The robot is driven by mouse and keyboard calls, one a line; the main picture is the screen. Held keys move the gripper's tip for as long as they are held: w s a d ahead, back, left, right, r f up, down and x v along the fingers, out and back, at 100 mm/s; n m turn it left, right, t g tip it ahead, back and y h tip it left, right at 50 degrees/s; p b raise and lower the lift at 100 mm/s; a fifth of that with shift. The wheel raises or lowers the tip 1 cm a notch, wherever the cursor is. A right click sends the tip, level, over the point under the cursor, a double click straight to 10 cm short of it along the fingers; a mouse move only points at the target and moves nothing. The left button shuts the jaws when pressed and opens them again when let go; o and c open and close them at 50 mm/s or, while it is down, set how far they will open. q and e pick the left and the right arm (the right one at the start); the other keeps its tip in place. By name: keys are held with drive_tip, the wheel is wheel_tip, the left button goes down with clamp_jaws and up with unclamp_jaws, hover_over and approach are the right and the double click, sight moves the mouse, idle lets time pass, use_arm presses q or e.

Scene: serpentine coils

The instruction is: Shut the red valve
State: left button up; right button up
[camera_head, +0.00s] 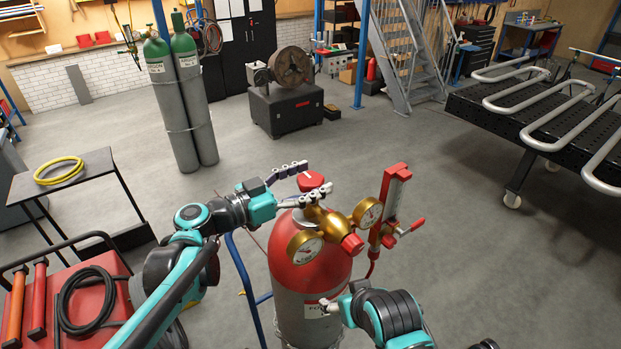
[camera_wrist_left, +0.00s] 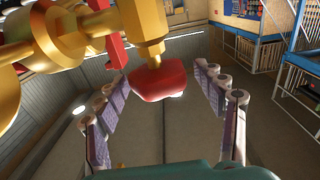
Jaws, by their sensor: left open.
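The red valve (camera_head: 311,181) is a knob on top of the red-topped gas cylinder (camera_head: 310,270), above the brass regulator (camera_head: 328,220). My left gripper (camera_head: 318,176) is open, with one finger on each side of the knob. In the left wrist view the red valve (camera_wrist_left: 158,80) hangs from a brass stem between the two spread fingers of the left gripper (camera_wrist_left: 160,76), with gaps on both sides.
A blue trolley frame (camera_head: 243,280) is beside the cylinder. A cart with a black hose (camera_head: 85,300) is at left. Open floor lies behind.

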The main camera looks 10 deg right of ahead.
use_arm(q)
drive_tip(key=v, duration=1.2)
drive_tip(key=shift+d, duration=0.15)
